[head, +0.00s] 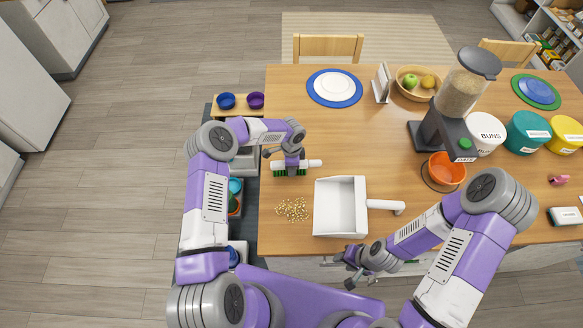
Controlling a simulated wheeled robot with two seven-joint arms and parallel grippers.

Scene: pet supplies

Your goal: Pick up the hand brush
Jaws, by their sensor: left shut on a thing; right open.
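The hand brush (312,163) has a white body and green bristles. It is at the left part of the wooden table, in the head view. My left gripper (289,162) is over the brush from above and shut on it, hiding part of its middle. I cannot tell whether the bristles touch the table. My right gripper (357,277) is open and empty, off the front edge of the table below the dustpan.
A white dustpan (333,222) lies right of a patch of spilled grains (292,209). A grain dispenser (440,128) stands over an orange bowl (446,170). A plate on a blue mat (334,88) and a fruit bowl (407,92) are farther back. The table between mat and brush is clear.

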